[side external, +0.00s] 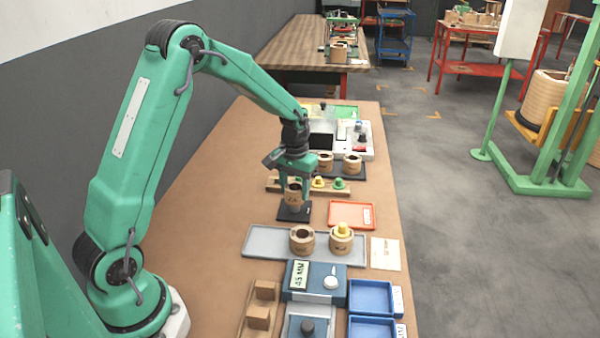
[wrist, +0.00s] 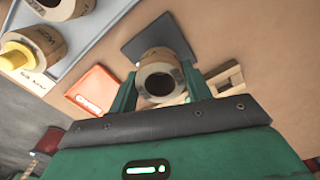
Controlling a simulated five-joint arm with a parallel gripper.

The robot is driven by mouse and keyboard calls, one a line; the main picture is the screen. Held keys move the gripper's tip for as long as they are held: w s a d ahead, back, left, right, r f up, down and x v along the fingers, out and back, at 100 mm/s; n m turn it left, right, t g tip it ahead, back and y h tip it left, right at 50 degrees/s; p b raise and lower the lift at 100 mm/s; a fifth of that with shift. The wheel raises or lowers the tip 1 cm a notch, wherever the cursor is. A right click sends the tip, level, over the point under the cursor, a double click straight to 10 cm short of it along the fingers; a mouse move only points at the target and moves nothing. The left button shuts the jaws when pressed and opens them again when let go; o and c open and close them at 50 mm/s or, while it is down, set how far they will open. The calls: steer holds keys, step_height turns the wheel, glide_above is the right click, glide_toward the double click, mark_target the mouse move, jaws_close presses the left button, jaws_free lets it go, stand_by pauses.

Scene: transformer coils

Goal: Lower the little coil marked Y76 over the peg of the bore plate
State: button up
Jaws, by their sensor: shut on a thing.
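My gripper (side external: 294,187) is shut on a small tan coil (side external: 294,197), upright or nearly so, over the dark bore plate (side external: 283,214). In the wrist view the coil (wrist: 148,57) sits between my two green fingers (wrist: 158,75), and its round bore faces the camera. The dark plate (wrist: 137,46) shows behind it. The peg is hidden by the coil and fingers. I cannot tell whether the coil touches the plate or is around the peg. Its marking is too small to read.
A grey tray (side external: 262,243) nearer the camera holds two coils, one with a yellow plug (side external: 342,229). An orange tray (side external: 352,214) lies right of the plate. A wooden rack (side external: 274,184) with yellow and green knobs stands behind. Bare bench lies left of the plate.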

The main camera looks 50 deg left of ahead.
steer(key=shift+f, duration=1.4)
stand_by(0.4)
steer(key=o, duration=1.5)
steer(key=shift+r, duration=4.35)
